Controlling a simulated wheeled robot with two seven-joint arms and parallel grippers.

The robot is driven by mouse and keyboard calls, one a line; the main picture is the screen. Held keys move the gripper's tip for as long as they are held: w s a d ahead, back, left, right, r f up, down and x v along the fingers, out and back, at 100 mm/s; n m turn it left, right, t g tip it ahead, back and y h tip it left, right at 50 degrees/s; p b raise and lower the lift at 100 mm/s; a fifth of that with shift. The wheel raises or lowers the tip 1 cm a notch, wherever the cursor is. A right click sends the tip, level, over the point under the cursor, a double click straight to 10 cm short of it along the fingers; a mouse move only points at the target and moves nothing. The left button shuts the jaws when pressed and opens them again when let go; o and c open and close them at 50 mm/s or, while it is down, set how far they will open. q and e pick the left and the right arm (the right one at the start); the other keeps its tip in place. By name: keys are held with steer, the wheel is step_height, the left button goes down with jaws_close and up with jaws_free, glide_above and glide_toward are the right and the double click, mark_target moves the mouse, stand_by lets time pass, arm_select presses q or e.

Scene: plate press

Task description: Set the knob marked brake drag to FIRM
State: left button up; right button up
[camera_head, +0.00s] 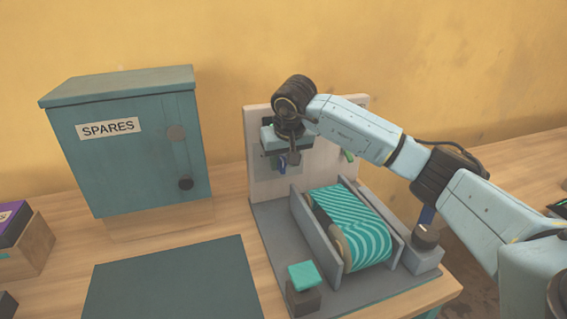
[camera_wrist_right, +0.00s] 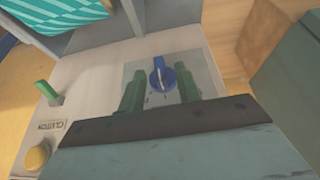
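A blue knob (camera_wrist_right: 163,77) with a pale pointer line sits on a grey plate (camera_wrist_right: 203,74) on the upright panel (camera_wrist_right: 95,75). The knob's own markings are too small or covered to read. In the head view a bit of blue (camera_head: 282,160) shows beside my right gripper (camera_head: 291,157) at the panel. In the right wrist view my right gripper (camera_wrist_right: 158,80) has its two green fingers apart, one on each side of the knob. I cannot tell whether they touch it. My left gripper is not in view.
A green lever (camera_wrist_right: 46,92) near a CLUTCH label and a yellow button (camera_wrist_right: 37,158) share the panel. A striped roller (camera_head: 352,225), a teal button (camera_head: 302,275) and a dark knob (camera_head: 427,234) stand in front. The SPARES cabinet (camera_head: 130,150) is left.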

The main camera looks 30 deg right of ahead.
steer(key=shift+w+f, duration=0.1)
steer(key=shift+f, duration=0.15)
jaws_close()
